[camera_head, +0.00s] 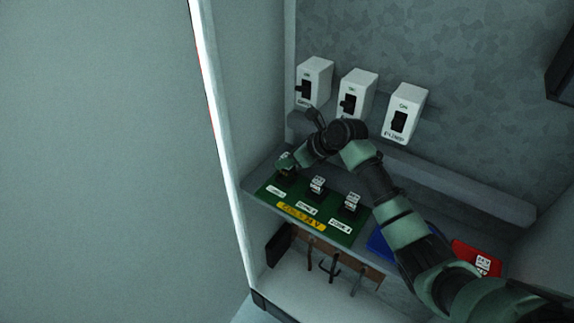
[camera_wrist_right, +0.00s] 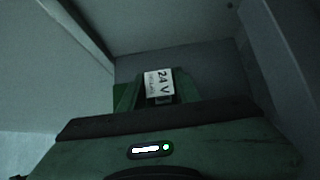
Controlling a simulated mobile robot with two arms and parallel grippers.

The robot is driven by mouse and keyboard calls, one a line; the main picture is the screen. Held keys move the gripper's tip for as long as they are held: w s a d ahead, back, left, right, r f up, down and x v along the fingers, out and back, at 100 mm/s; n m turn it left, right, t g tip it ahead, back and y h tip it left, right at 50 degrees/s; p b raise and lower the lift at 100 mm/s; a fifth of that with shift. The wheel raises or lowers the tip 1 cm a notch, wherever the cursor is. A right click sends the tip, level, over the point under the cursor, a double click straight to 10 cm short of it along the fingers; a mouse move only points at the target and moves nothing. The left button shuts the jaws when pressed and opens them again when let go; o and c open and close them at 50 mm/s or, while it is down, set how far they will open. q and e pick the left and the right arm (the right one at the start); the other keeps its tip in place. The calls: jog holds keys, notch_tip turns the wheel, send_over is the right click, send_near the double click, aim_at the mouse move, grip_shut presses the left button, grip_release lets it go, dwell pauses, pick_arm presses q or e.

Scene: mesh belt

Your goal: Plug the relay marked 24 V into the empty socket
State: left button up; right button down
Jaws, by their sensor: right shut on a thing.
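My right gripper (camera_head: 287,164) is at the left end of the green board (camera_head: 331,229), shut on a relay. In the right wrist view this relay (camera_wrist_right: 159,86) has a white label reading 24 V and sits between the fingers. It is over or in the leftmost position of the board, above a small white label (camera_head: 276,191). The gripper hides its base, so I cannot tell whether it is seated. Two other relays stand upright on the board, one in the middle (camera_head: 317,187) and one at the right (camera_head: 351,202). My left gripper is not in view.
Three white switch boxes (camera_head: 403,113) are on the back wall above a grey ledge (camera_head: 470,190). A blue tray (camera_head: 388,246) is partly behind my right arm. A red tray (camera_head: 463,248) holds another labelled relay (camera_head: 483,264). Tools hang below the shelf (camera_head: 329,265). A cabinet wall stands close at left.

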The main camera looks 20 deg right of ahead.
jog(key=shift+w+f+p, duration=0.15)
jog(key=shift+f+p, duration=0.45)
jog(key=shift+f, duration=1.15)
jog(key=c, duration=1)
grip_release()
jog(key=shift+f, duration=0.1)
jog(key=b+v, duration=0.1)
jog(key=v, duration=0.6)
jog(key=shift+s+d+r, duration=0.15)
jog(key=shift+s+r, duration=0.05)
jog(key=shift+r, duration=0.1)
